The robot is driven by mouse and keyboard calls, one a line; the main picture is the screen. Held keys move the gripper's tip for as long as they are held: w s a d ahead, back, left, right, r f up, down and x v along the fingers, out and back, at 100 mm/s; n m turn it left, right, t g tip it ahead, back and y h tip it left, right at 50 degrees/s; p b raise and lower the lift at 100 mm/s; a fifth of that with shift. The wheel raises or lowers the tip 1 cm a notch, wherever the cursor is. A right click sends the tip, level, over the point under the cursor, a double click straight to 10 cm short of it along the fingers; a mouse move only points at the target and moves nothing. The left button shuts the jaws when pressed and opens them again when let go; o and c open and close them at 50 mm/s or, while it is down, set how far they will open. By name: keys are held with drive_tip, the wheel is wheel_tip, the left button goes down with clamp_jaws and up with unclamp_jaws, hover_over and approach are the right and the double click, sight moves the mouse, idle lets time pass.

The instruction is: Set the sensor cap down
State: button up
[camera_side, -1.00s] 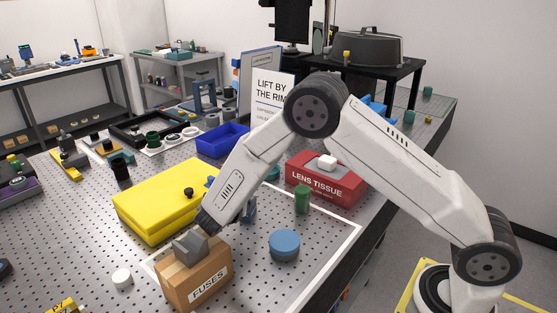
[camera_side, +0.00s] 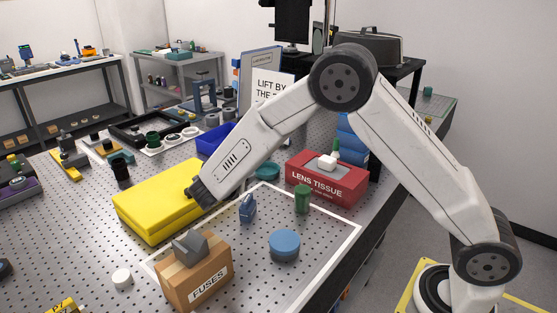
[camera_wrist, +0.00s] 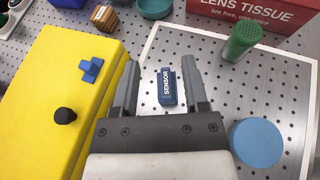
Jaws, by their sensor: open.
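The sensor cap, a small blue piece lettered SENSOR (camera_wrist: 167,87), stands on the perforated table inside the white outline. It also shows in the side view (camera_side: 248,208), just behind the box marked FUSES and apart from my gripper. My gripper (camera_side: 196,192) is up over the right edge of the yellow case in the side view. In the wrist view my gripper (camera_wrist: 163,78) has its two fingers spread wide, with the blue piece showing between them in the picture. Nothing is held.
The FUSES box (camera_side: 197,274) carries a grey wedge-shaped piece (camera_side: 190,246). The yellow case (camera_side: 158,201) lies left. A blue round lid (camera_side: 284,245), a green cylinder (camera_side: 302,199) and the LENS TISSUE box (camera_side: 326,180) surround the blue piece. Table between them is clear.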

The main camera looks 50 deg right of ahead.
drive_tip(key=s+f+m+g+y, duration=0.1)
drive_tip(key=s+m+y, duration=0.2)
drive_tip(key=s, duration=0.3)
drive_tip(key=s+f+m+g+y, duration=0.1)
drive_tip(key=s+m+g+y, duration=0.1)
drive_tip(key=s+m, duration=0.4)
drive_tip(key=s+f+m+g+y, duration=0.1)
drive_tip(key=s+m+y, duration=0.3)
drive_tip(key=s+m, duration=0.1)
drive_tip(key=shift+s+d+f+g, duration=0.15)
drive_tip(key=shift+s+f+g, duration=0.05)
drive_tip(key=shift+s+g, duration=0.25)
drive_tip(key=shift+s+a+r+m+t+y, duration=0.1)
drive_tip(key=shift+s+a+m+t+y, duration=0.25)
drive_tip(key=shift+s+m+y, duration=0.75)
drive_tip(key=shift+s+a+r+m+t+y, duration=0.1)
drive_tip(key=shift+s+a+m+t, duration=0.4)
drive_tip(key=shift+m, duration=1.25)
drive_tip(key=shift+s+r+m+t+y, duration=0.15)
drive_tip(key=shift+s+m+y, duration=0.45)
drive_tip(key=shift+s+m, duration=0.7)
